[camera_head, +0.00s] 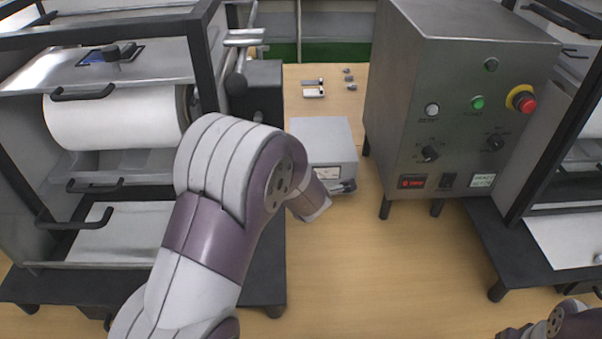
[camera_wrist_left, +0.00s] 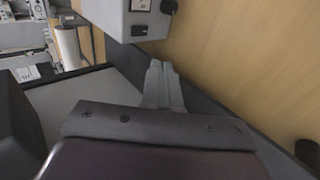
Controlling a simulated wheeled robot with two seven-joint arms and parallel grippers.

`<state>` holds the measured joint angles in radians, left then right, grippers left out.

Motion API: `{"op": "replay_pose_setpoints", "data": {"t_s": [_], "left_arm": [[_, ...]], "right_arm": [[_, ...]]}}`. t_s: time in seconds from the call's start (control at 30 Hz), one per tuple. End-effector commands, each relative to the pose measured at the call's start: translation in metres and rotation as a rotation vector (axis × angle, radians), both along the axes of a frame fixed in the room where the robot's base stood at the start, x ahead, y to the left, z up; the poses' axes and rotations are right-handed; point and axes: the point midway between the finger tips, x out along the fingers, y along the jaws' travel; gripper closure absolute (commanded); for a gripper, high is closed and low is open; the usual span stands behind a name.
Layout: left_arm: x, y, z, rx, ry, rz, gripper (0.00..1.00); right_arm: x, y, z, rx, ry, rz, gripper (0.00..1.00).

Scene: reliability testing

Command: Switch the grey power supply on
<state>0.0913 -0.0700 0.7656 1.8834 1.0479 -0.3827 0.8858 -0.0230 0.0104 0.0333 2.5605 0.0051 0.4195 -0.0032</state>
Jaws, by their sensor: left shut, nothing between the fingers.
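The grey power supply (camera_head: 322,138) is a small box on the wooden table, left of the big control cabinet. Its front faces me, with a pale meter and dark controls low on it, partly hidden by my left wrist. In the left wrist view the power supply (camera_wrist_left: 118,16) is at the top, with a small switch and a black knob on its front. My left gripper (camera_wrist_left: 160,66) is shut and empty, its tips just short of the front below the switch. I cannot tell if they touch.
A large grey control cabinet (camera_head: 452,100) with buttons, knobs and a red emergency stop stands to the right. A machine with a white roll (camera_head: 115,122) stands left; another machine is at the right edge. Small parts (camera_head: 313,88) lie behind. Table front-centre is clear.

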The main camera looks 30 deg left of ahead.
Motion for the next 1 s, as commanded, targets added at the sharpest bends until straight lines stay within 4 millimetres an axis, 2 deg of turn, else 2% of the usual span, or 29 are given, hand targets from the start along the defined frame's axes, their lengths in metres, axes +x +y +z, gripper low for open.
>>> {"op": "replay_pose_setpoints", "data": {"t_s": [0.27,0.73,0.9,1.0], "left_arm": [[0.005,0.003,-0.008,0.0,0.002,-0.001,1.0],[0.064,0.04,-0.073,0.0,0.004,-0.002,1.0],[0.086,0.053,-0.071,0.001,0.002,-0.001,1.0],[0.093,0.057,-0.072,0.0,0.002,-0.003,1.0]], "right_arm": [[0.0,0.0,-0.003,0.0,0.0,0.0,0.57],[0.0,0.0,-0.02,0.0,0.0,0.0,0.57],[0.0,0.0,-0.01,0.0,-0.001,0.0,0.57],[0.0,0.0,-0.009,0.0,0.0,0.0,0.57]]}}
